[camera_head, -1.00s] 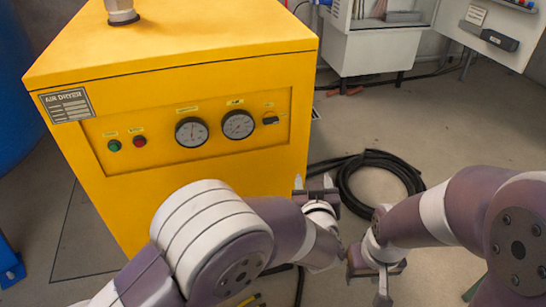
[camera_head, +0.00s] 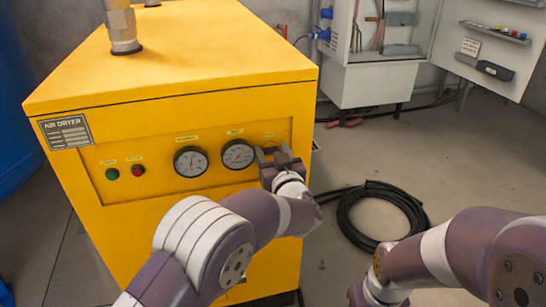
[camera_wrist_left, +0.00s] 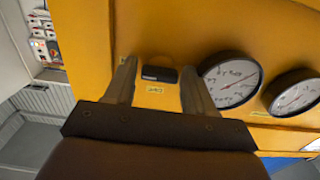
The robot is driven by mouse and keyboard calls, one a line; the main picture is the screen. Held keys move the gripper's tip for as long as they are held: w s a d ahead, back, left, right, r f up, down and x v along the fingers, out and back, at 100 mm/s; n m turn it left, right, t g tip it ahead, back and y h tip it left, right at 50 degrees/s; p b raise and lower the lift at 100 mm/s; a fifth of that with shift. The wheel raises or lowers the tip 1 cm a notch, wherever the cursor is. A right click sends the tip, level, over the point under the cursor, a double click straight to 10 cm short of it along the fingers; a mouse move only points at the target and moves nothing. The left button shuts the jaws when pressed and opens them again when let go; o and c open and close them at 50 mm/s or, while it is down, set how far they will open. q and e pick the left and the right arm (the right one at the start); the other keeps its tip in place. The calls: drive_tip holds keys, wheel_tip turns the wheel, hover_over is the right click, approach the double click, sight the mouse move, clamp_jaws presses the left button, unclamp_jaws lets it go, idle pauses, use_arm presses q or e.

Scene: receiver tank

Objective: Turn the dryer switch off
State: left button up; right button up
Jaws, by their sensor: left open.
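The yellow air dryer (camera_head: 200,110) stands at the left, with a front panel of lamps and gauges. Its dryer switch is hidden behind my left gripper in the head view. In the left wrist view the switch is a small black knob (camera_wrist_left: 158,74) on the yellow panel, beside a yellow label. My left gripper (camera_head: 276,153) is open at the panel's right end, and its fingers show either side of the knob in the left wrist view (camera_wrist_left: 158,70). I cannot tell whether they touch it. My right gripper's fingers are below the picture's edge.
Two round gauges (camera_head: 238,154) (camera_head: 190,161) sit left of the switch, then a red button (camera_head: 138,170) and a green one (camera_head: 112,174). A coiled black hose (camera_head: 385,208) lies on the floor at right. An open electrical cabinet (camera_head: 372,75) stands behind.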

use_arm(q)
drive_tip(key=c, duration=0.8)
drive_tip(key=shift+n, duration=0.3)
drive_tip(key=shift+f+n+b, duration=0.1)
drive_tip(key=shift+n+b, duration=4.8)
drive_tip(key=shift+n, duration=3.8)
